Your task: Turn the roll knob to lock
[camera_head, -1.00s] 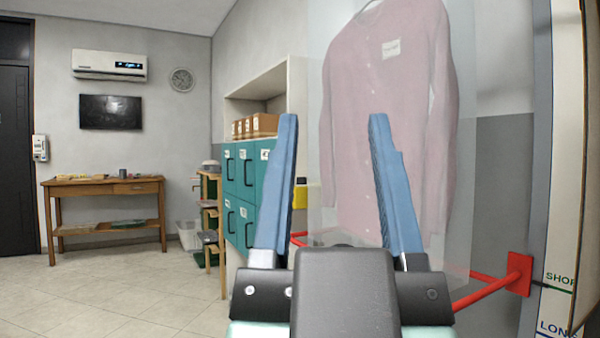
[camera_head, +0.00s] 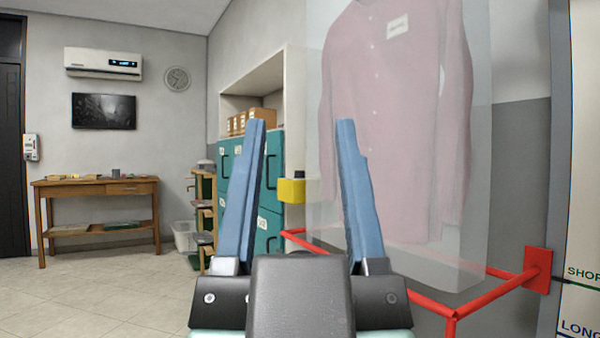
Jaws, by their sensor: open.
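My gripper (camera_head: 301,126) is open and empty, its two blue fingers pointing up and away. I cannot tell whether this is the roll knob, and no other knob is plain to see. A pink garment (camera_head: 400,110) with a white tag hangs in a clear bag (camera_head: 475,235) at the right. The right finger covers part of the garment and bag.
A red tubular frame (camera_head: 480,297) surrounds the bag's lower end, fixed to the right wall. Teal lockers (camera_head: 270,228) stand behind the left finger. A wooden table (camera_head: 95,188) is at the far left. Tiled floor (camera_head: 110,285) lies clear at left.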

